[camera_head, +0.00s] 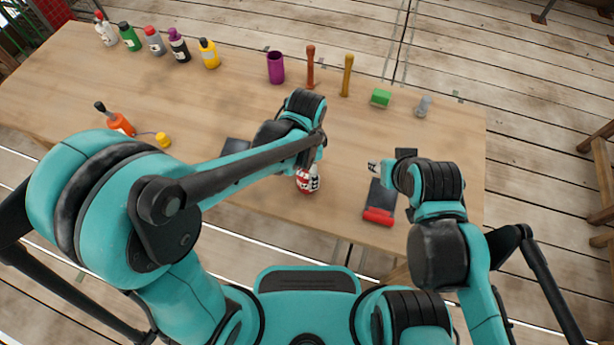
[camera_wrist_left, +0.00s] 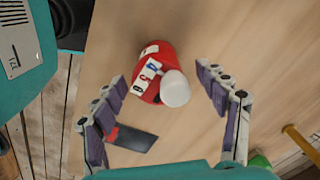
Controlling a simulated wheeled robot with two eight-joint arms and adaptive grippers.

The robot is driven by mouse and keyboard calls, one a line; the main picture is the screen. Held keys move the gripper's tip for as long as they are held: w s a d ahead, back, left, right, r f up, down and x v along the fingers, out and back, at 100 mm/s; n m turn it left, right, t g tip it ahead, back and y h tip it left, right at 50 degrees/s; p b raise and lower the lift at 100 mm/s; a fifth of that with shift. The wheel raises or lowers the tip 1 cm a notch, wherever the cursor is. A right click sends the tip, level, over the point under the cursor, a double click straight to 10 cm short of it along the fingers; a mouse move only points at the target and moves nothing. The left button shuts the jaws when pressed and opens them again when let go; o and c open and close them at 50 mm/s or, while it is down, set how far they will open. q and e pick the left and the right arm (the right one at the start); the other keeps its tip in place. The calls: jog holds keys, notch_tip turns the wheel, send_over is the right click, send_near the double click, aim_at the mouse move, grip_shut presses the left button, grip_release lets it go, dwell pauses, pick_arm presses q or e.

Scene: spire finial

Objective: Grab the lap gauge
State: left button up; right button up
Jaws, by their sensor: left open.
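No part I see is clearly marked as the lap gauge; I cannot tell which thing it is. A red, rounded object (camera_wrist_left: 151,58) with a white round end and white labels with dark digits lies between the open fingers of my left gripper (camera_wrist_left: 165,108), in the left wrist view. The fingers appear apart from it. In the head view the red object (camera_head: 302,186) shows under my left gripper (camera_head: 313,180), partly hidden by it. A dark flat piece with a red end (camera_head: 378,216) lies at the right, below my right gripper (camera_head: 374,168), whose fingers are mostly hidden.
Several bottles (camera_head: 154,41) stand at the back left. A purple cup (camera_head: 276,67), an orange-brown peg (camera_head: 310,66), a yellow peg (camera_head: 347,75), a green block (camera_head: 381,97) and a grey piece (camera_head: 423,106) stand along the back.

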pick_arm(q)
notch_tip(320, 180, down, 5)
jog(key=shift+d+f+b, duration=0.1)
jog(key=shift+d+b, duration=0.05)
jog(key=shift+b, duration=1.1)
jog(key=shift+s, duration=0.1)
jog(key=shift+c, duration=0.3)
jog(key=c, duration=1.3)
jog(key=shift+o, duration=0.2)
jog(key=shift+r, duration=0.25)
